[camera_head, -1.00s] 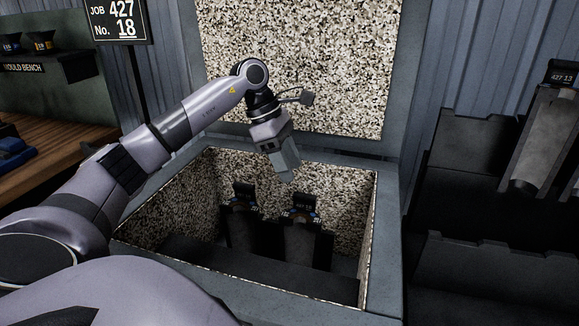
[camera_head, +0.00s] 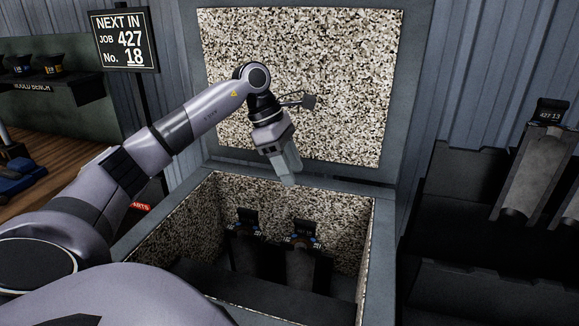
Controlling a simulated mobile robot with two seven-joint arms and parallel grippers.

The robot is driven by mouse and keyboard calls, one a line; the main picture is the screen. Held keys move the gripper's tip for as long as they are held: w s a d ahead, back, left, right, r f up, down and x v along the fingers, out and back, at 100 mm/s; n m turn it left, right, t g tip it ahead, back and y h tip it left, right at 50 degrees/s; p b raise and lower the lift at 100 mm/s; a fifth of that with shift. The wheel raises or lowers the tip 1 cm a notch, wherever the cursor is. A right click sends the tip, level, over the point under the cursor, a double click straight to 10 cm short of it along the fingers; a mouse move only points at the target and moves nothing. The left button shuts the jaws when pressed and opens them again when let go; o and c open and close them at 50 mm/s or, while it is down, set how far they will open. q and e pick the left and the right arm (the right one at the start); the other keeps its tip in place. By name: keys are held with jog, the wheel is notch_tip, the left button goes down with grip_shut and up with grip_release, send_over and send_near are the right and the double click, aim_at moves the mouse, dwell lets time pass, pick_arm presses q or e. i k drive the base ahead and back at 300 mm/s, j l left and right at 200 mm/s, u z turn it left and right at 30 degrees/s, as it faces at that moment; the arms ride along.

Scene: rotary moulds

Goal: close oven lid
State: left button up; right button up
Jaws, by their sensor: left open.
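The oven lid (camera_head: 345,85) stands raised and upright behind the oven, its speckled lining facing me. The oven (camera_head: 384,235) is an open grey box with speckled inner walls. Two dark moulds (camera_head: 300,262) and (camera_head: 243,250) stand inside it on a dark floor. My left gripper (camera_head: 288,180) hangs over the rear edge of the oven, in front of the lid's lower part, pointing down. It holds nothing that I can see. Whether it touches the lid cannot be told. My right gripper is not in view.
A sign (camera_head: 124,40) reading "NEXT IN JOB 427 No. 18" stands at the left. The mould bench (camera_head: 45,88) is behind it. A dark rack (camera_head: 465,190) with grey moulds (camera_head: 535,165) stands close to the oven's right. A corrugated wall closes the back.

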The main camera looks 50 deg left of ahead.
aim_at(362, 60)
jog(key=k+l, duration=0.35)
jog(key=l, duration=0.15)
jog(key=k+l, duration=0.4)
jog(key=l, duration=0.1)
